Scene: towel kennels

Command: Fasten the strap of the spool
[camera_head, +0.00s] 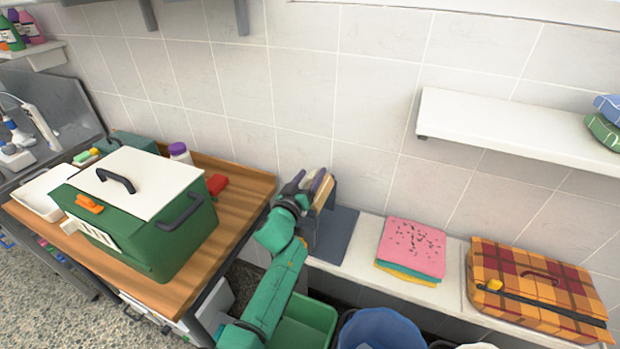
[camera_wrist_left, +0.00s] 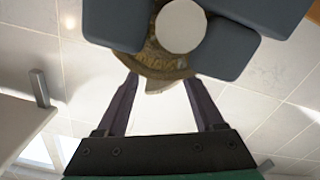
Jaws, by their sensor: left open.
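The spool shows as a tan edge (camera_head: 325,191) at a dark grey stand (camera_head: 335,236) by the wall, largely hidden behind my gripper. In the left wrist view it seems to be the brown round body (camera_wrist_left: 163,62) with a pale disc (camera_wrist_left: 181,26) before it, between dark grey blocks (camera_wrist_left: 228,50). A small brown tab (camera_wrist_left: 157,87) sticks out at its lower edge; I cannot tell if this is the strap. My left gripper (camera_head: 310,180) is open at the spool. In the wrist view its purple fingertips (camera_wrist_left: 160,78) lie either side of the tab; contact is unclear.
A green box with a white lid (camera_head: 150,180) stands on the wooden table (camera_head: 240,190). Folded cloths (camera_head: 413,247) and a plaid case (camera_head: 530,285) lie on the white ledge (camera_head: 370,274). A green bin (camera_head: 308,322) and blue bucket (camera_head: 380,330) stand below. A white shelf (camera_head: 500,125) juts above.

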